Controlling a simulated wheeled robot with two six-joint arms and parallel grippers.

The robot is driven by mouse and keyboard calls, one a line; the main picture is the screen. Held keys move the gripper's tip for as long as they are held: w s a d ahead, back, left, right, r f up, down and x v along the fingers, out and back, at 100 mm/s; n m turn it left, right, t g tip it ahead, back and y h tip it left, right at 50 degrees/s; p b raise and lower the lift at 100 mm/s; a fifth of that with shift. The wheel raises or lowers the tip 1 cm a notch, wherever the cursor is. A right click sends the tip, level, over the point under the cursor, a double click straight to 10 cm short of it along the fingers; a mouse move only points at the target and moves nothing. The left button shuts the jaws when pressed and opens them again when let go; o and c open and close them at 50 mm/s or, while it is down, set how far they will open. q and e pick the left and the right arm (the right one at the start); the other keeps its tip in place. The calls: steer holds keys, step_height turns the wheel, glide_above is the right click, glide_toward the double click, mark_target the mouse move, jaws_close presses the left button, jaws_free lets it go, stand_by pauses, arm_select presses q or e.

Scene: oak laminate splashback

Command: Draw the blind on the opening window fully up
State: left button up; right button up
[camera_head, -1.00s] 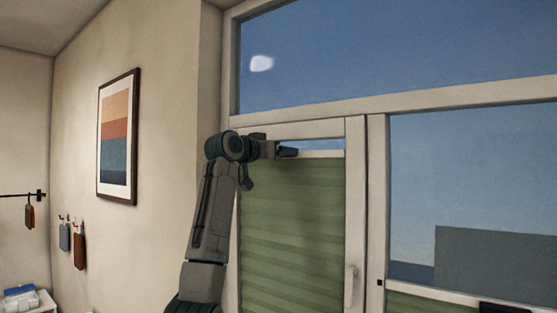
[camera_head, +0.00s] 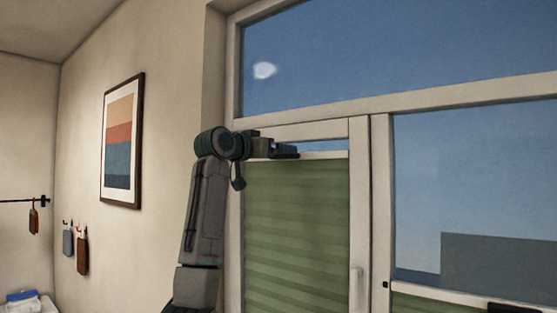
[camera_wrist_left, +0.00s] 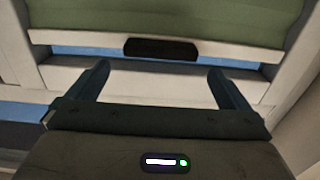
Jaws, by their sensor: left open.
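The green pleated blind (camera_head: 300,225) covers most of the opening window's sash (camera_head: 360,210). Its pale upper rail (camera_head: 325,156) lies a little below the sash's top bar, with a thin strip of sky between. In the left wrist view, the rail (camera_wrist_left: 235,55) carries a dark grip tab (camera_wrist_left: 161,49). My left gripper (camera_head: 288,152) is at the top of the blind in the head view. In the wrist view its two fingers (camera_wrist_left: 159,80) are apart and point at the rail, one on each side of the tab, with nothing between them. My right gripper is not in view.
A window handle (camera_head: 356,288) is on the sash's right side. A neighbouring pane (camera_head: 450,190) stands to the right, with another green blind (camera_head: 430,303) low in it. The wall with a framed picture (camera_head: 122,140) and hanging items (camera_head: 82,250) is at left.

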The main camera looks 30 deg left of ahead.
arm_select(q)
steer(key=s+a+b, duration=0.1)
steer(key=s+b, duration=0.1)
steer(key=s, duration=0.5)
steer(key=shift+b, duration=0.4)
